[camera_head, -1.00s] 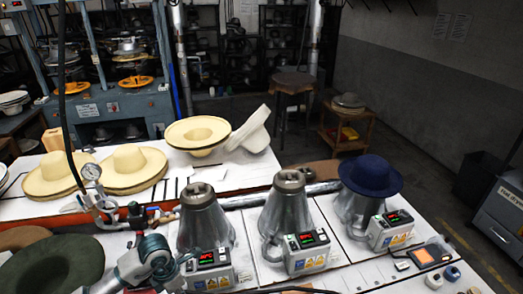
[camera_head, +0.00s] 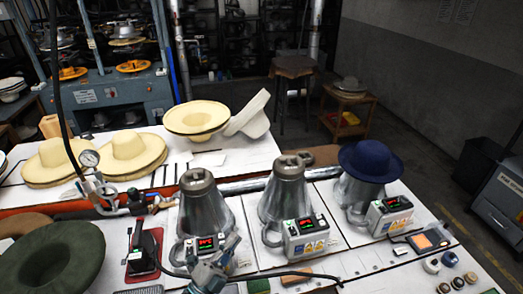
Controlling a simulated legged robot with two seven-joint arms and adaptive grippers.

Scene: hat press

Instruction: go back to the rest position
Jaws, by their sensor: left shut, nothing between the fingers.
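My left gripper (camera_head: 231,246) shows at the bottom middle, in front of the left metal cone press (camera_head: 205,212). It is shut and empty, with its fingers overlapping the lower part of that press's control box in the picture. My right gripper is out of view. A middle cone press (camera_head: 284,200) stands bare. The right press carries a navy blue hat (camera_head: 371,161) on top.
A dark green hat (camera_head: 50,262) lies at the lower left, beside a red-based device (camera_head: 142,252). Cream hats (camera_head: 133,152) rest on the white table behind. A black cable (camera_head: 255,275) runs along the front. Small round pots (camera_head: 450,259) stand at the right.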

